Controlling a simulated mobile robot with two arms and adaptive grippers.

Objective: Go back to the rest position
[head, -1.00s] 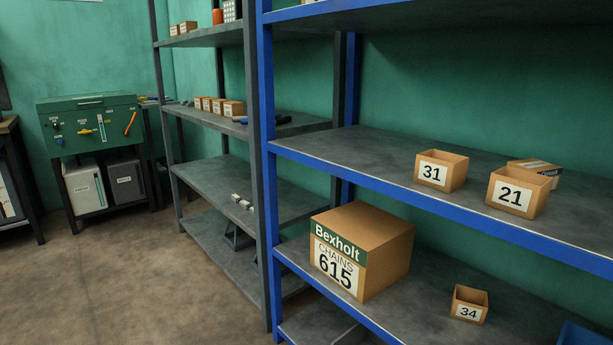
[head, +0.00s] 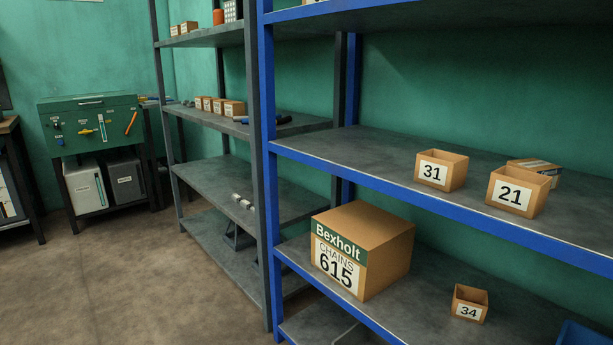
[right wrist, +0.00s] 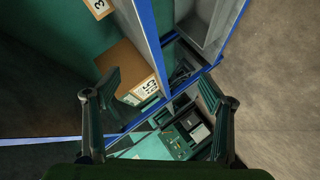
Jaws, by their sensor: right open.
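My right gripper (right wrist: 158,120) shows in the right wrist view with its two dark fingers spread wide apart. It is open and nothing is between the fingers. Beyond it are the blue-edged shelf and a brown box, apart from the fingers as far as I can tell. Neither gripper shows in the head view. My left gripper is in no view.
A blue-framed shelf (head: 420,190) fills the right, holding the Bexholt box 615 (head: 362,250) and small bins 31 (head: 441,170), 21 (head: 517,191) and 34 (head: 469,304). A grey shelf (head: 240,185) and green cabinet (head: 95,125) stand left. The floor (head: 150,275) at front left is clear.

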